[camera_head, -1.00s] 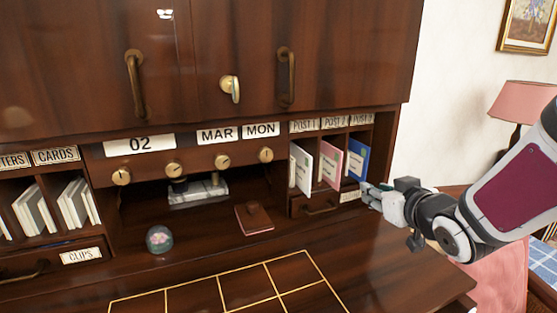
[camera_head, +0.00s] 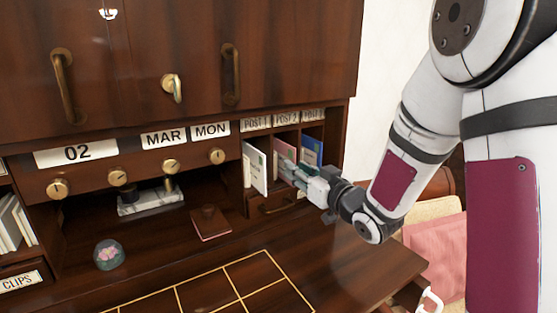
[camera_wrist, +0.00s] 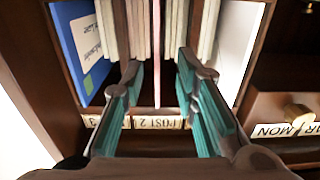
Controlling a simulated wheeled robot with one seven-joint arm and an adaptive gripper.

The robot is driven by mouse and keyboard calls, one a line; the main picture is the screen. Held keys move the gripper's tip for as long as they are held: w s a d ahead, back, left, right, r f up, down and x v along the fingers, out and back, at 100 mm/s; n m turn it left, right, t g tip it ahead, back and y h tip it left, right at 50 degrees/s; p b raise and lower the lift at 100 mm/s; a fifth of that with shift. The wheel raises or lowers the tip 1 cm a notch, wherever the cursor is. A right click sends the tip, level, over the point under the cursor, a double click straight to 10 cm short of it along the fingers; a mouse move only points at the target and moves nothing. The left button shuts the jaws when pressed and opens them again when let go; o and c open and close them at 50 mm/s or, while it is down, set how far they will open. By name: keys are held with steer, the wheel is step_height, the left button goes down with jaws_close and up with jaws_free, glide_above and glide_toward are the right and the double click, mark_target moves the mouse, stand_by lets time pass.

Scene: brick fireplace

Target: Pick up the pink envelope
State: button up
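The pink envelope (camera_head: 285,150) stands upright in the middle post slot of the desk cabinet, partly hidden by my gripper (camera_head: 291,171). In the wrist view, which looks upside down, the pink envelope (camera_wrist: 157,50) shows edge-on as a thin pale pink strip. My gripper (camera_wrist: 159,66) is open there, with one teal-padded finger on each side of the strip. I see gaps between the fingers and the envelope.
A white envelope (camera_head: 254,168) and a blue envelope (camera_head: 312,150) stand in the neighbouring slots. Wooden dividers (camera_wrist: 209,30) edge the slots closely. A small drawer (camera_head: 275,202) lies below. The desk top (camera_head: 330,250) in front is mostly clear.

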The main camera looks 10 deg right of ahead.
mark_target(287, 183)
steer(key=shift+f+x, duration=0.2)
steer(key=shift+x, duration=2.75)
steer(key=shift+d, duration=0.15)
jaws_close()
